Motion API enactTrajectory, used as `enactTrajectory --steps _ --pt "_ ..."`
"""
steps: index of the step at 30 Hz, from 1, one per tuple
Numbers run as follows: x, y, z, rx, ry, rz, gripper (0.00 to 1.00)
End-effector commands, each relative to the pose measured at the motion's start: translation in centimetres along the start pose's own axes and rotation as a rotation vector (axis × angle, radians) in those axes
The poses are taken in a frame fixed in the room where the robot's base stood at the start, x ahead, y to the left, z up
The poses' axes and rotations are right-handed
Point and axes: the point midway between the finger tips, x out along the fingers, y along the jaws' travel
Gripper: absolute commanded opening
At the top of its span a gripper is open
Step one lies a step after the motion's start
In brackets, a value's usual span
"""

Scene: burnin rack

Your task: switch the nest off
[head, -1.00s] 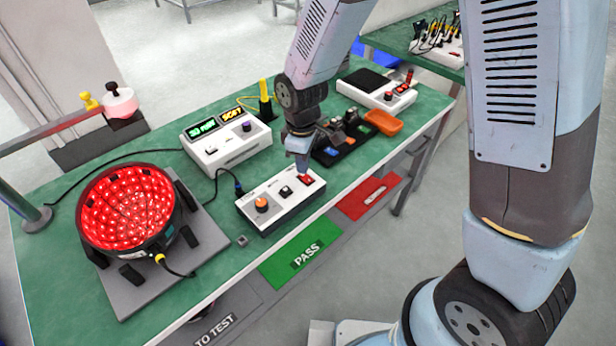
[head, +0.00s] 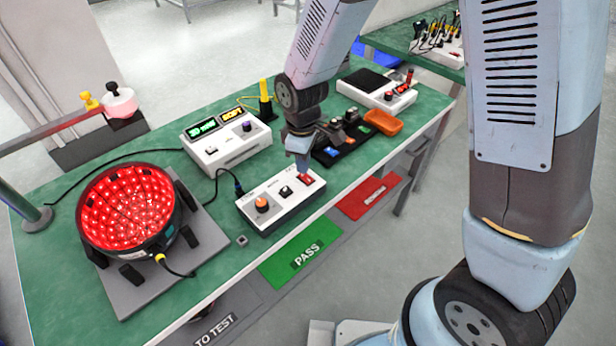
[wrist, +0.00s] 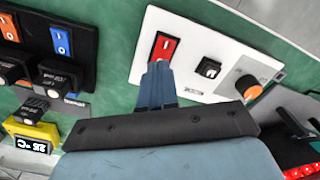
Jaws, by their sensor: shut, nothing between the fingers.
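The nest (head: 128,208) is a round black fixture full of lit red lamps on a grey plate at the left of the bench. A white control box (head: 282,208) stands mid-bench with an orange knob (head: 262,204), a black switch (head: 286,191) and a red rocker switch (head: 305,180). The red rocker also shows in the wrist view (wrist: 166,47), marked with I and O. My gripper (wrist: 158,66) is shut and empty, its tips at the lower end of the red rocker; I cannot tell whether they touch it. In the head view my gripper (head: 303,162) is above the box's right end.
A white unit with green and yellow displays (head: 228,148) stands behind the box. A black switch panel (head: 340,155), an orange tray (head: 383,122) and another white unit (head: 376,92) lie to the right. PASS (head: 300,250) and red (head: 368,197) areas line the front edge.

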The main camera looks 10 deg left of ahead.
Motion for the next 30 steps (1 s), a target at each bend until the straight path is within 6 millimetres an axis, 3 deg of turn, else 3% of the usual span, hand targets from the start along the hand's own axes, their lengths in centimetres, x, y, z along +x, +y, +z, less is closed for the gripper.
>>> enactTrajectory --steps 30 --pt "0.57 -0.02 -0.03 0.000 0.000 0.000 0.00"
